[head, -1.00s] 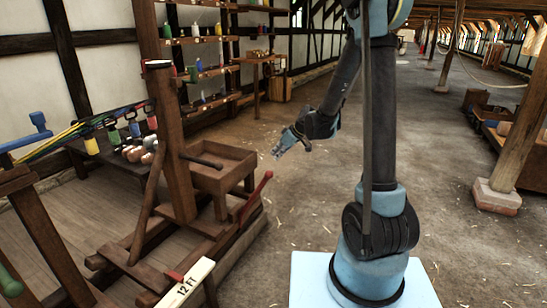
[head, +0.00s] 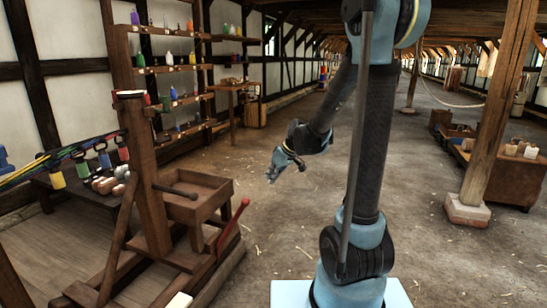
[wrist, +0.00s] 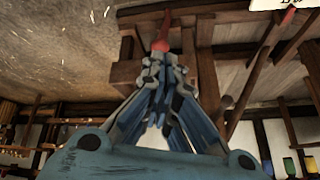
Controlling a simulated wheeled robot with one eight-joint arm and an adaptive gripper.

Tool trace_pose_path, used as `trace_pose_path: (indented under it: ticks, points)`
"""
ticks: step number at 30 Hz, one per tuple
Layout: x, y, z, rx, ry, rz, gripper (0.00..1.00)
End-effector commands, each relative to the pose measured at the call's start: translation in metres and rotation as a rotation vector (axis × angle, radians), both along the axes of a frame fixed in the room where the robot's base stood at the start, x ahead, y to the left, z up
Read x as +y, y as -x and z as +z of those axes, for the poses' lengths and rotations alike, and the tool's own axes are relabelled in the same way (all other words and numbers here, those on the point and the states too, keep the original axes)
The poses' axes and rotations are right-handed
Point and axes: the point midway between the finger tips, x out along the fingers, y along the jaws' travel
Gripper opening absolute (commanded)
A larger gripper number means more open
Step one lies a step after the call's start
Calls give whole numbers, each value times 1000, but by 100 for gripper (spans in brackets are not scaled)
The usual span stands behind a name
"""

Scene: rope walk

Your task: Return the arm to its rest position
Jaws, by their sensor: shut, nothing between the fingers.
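My gripper (head: 272,176) hangs in the air in the middle of the head view, out over the bare floor and pointing down to the left. My arm comes down to it from my column on the right. In the wrist view my gripper's fingers (wrist: 160,65) are together, with nothing between them. The wooden stand's red lever (wrist: 162,35) appears just beyond the fingertips in that view. In the head view the red lever (head: 232,225) stands apart from my gripper, to its lower left.
A wooden stand with a tray (head: 190,210) is on the left, with coloured strands running to it. Shelves of bottles (head: 170,70) line the left wall. A post on a stone foot (head: 468,210) and a low bench (head: 500,178) are at right. The floor between is open.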

Motion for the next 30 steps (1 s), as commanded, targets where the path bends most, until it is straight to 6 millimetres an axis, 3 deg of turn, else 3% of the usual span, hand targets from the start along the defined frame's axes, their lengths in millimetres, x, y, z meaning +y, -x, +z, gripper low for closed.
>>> trace_pose_path:
  ticks: [14, 30]
  points:
    - [-80, 94, 25, 106, 83, -232, 0]
    - [-154, 205, 15, 207, 175, -517, 0]
